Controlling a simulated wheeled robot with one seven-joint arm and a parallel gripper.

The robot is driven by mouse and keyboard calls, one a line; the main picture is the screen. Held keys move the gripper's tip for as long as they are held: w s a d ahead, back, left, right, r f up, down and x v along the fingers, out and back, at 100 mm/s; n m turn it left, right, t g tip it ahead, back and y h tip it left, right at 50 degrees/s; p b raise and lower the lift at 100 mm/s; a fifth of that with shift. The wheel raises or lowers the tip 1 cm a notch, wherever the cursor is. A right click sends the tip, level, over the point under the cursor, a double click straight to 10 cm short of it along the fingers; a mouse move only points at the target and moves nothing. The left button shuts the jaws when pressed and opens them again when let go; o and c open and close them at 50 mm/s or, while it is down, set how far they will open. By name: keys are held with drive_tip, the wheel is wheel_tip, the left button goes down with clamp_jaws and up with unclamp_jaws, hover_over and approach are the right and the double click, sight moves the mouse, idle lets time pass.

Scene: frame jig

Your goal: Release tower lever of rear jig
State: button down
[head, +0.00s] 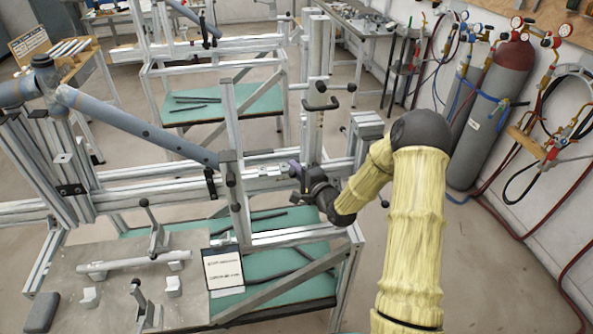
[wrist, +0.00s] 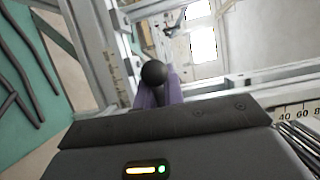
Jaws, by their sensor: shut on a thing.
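My gripper (head: 298,172) is at the carriage low on the upright tower (head: 313,130), on the right part of the jig's long rail. In the wrist view my gripper (wrist: 160,92) has its purple fingers closed around a lever with a black ball knob (wrist: 154,73). The knob sticks out just past the fingertips. The lever's shaft is hidden between the fingers, and the head view hides most of it behind my wrist. Higher on the same tower is a black handle (head: 321,104), apart from my gripper.
A blue-grey bicycle frame tube (head: 135,125) runs across the jig to the left. A nearer upright post (head: 234,195) stands left of my gripper. A fixture table (head: 110,255) with toggle clamps is at front left. Gas cylinders (head: 490,115) stand at right. Floor between is clear.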

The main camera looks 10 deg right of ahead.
drive_tip(key=shift+d+r+m+t+b, duration=0.25)
drive_tip(key=shift+r+m+t, duration=0.35)
drive_tip(key=shift+m, duration=0.85)
drive_tip(key=shift+d+r+m+t+b, duration=0.25)
drive_tip(key=shift+r+m+t, duration=0.35)
drive_tip(key=shift+m, duration=0.9)
drive_tip(key=shift+d+r+m+t+b, duration=0.15)
drive_tip(key=shift+d+r+m+t, duration=0.2)
drive_tip(key=shift+r+m, duration=0.8)
drive_tip(key=shift+f+m, duration=0.3)
drive_tip(key=c, duration=1.5)
unclamp_jaws()
drive_tip(key=shift+a, duration=0.1)
drive_tip(key=b+v, duration=0.4)
drive_tip(key=v, duration=1.3)
drive_tip(key=shift+s+f, duration=0.2)
